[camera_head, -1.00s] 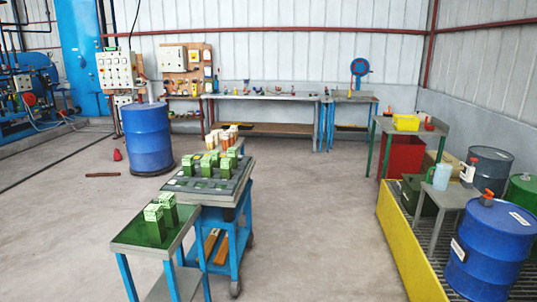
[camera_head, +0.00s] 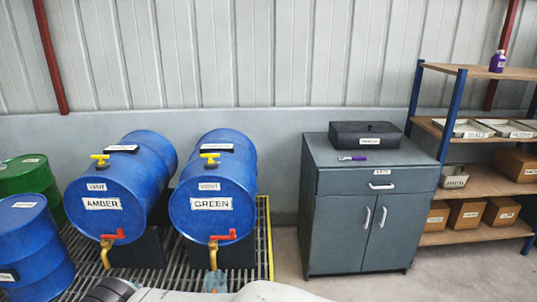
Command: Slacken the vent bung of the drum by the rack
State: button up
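Two blue drums lie on their sides with round ends facing me, labelled AMBER (camera_head: 88,223) and GREEN (camera_head: 235,207). Each has a yellow handled bung near its top front, above a VENT label: one on the AMBER drum (camera_head: 99,159), one on the GREEN drum (camera_head: 209,158). The GREEN drum is the nearer of the two to the shelving rack (camera_head: 462,110) at the right. I cannot tell from this view how tight either bung is. Each drum has a red-handled tap low on its front. My gripper is not in view.
The drums lie over a grated platform (camera_head: 264,235) with a yellow edge. A grey cabinet (camera_head: 345,225) stands between GREEN and the rack, bearing a black case (camera_head: 364,135) and a purple-handled tool (camera_head: 353,157). Other drums, green (camera_head: 30,178) and blue (camera_head: 35,245), stand at left.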

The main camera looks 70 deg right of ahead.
aim_at(210, 156)
jog(key=z, duration=1.85)
jog(key=l+u, duration=0.25)
jog(key=l, duration=0.35)
jog(key=l+u, duration=0.25)
jog(key=l, duration=0.35)
jog(key=l+u, duration=0.3)
jog(key=l, duration=0.25)
jog(key=k+l+u, duration=0.25)
jog(key=l, duration=0.3)
jog(key=i+l+u, duration=0.25)
jog(key=l, duration=0.2)
jog(key=l+u, duration=0.2)
jog(key=l, duration=0.2)
jog(key=i+l+u, duration=0.25)
jog(key=l, duration=0.25)
jog(key=l+u, duration=0.2)
jog(key=l, duration=0.3)
